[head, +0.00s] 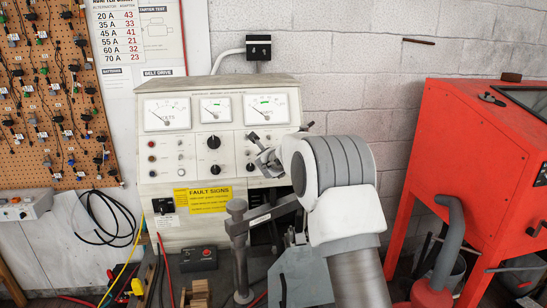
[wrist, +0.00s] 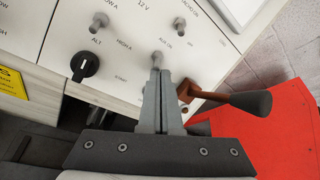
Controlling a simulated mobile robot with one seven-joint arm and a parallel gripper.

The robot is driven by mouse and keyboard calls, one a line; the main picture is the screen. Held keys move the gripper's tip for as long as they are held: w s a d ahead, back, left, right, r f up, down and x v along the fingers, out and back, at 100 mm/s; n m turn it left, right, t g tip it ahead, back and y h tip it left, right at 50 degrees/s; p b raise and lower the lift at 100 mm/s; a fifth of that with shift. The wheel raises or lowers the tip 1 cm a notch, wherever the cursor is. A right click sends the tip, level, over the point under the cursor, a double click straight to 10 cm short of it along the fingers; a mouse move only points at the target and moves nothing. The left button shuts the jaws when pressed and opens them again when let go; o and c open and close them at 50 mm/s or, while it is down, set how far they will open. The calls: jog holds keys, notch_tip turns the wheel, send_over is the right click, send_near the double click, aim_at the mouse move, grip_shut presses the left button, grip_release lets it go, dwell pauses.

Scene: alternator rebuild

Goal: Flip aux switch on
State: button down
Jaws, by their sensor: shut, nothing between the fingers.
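The aux switch (wrist: 157,59) is a small grey toggle on the white control panel in the wrist view, close to an "AUX ON" label. My gripper (wrist: 160,80) has its two grey fingers shut together, with nothing between them. Its tips are right at the toggle and overlap its lower part in the picture; I cannot tell whether they touch it. In the head view my gripper (head: 258,148) is in front of the right side of the test bench panel (head: 180,108), and my arm hides that part of the panel and the switch.
Two more toggles (wrist: 98,21) (wrist: 180,24) and a black knob (wrist: 84,66) are near the fingers. A lever with a dark handle (wrist: 250,102) sticks out at the right. A red cabinet (head: 475,150) stands right of the bench. A grey post (head: 238,250) stands in front.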

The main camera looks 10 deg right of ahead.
jog(key=shift+r, duration=0.5)
jog(key=shift+w, duration=0.1)
jog(key=shift+r, duration=0.15)
